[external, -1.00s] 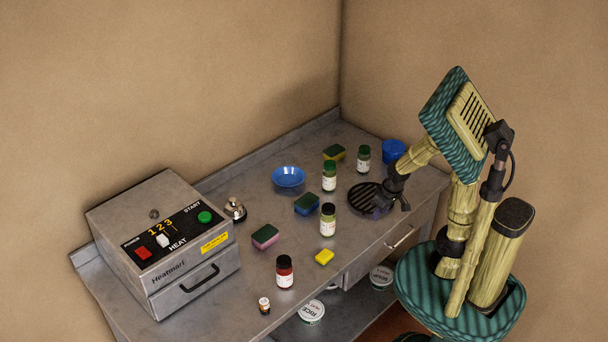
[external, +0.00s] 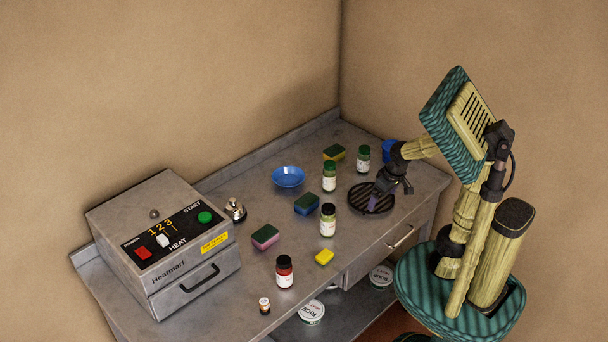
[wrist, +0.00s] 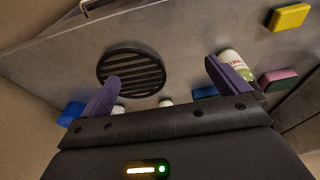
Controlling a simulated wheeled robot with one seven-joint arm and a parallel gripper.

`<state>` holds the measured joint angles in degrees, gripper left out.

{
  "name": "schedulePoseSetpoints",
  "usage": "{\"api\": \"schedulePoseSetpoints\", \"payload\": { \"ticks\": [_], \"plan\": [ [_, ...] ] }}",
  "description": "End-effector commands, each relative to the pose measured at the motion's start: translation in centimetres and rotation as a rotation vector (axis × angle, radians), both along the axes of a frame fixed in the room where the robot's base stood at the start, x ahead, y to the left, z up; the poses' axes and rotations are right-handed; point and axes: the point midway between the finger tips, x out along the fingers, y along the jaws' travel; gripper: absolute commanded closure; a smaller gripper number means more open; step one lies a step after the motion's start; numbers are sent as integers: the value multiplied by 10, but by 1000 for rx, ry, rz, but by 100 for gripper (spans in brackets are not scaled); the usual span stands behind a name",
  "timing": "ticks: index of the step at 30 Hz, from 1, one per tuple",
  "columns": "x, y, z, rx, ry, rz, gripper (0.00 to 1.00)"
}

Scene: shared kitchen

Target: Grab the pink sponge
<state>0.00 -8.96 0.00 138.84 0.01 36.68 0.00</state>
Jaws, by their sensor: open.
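The pink sponge (external: 265,237) has a green top layer and lies on the grey counter, right of the heater box. It also shows as a pink block (wrist: 278,78) at the right of the wrist view. My gripper (external: 376,203) is over the round black grate at the counter's right part, well to the right of the sponge. In the wrist view its two purple fingers (wrist: 162,72) are spread apart with nothing held between them.
The black grate (external: 361,197) is beneath my gripper. Jars, including a dark-capped one (external: 327,221) and a red one (external: 284,272), stand nearby. A blue-green sponge (external: 306,204), yellow sponge (external: 324,257), blue bowl (external: 288,177) and heater box (external: 165,245) also occupy the counter.

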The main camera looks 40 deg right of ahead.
Motion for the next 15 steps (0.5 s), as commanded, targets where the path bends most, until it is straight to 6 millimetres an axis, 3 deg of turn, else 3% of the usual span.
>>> {"api": "schedulePoseSetpoints", "payload": {
  "ticks": [1, 6, 14, 15],
  "plan": [
    [1, 0, 16, 0, -8, 0, 0],
    [1, 0, 59, 0, -6, 0, 0],
    [0, 0, 114, 0, -3, 0, 0],
    [4, 1, 110, -3, 5, 30, 0]
  ]
}}
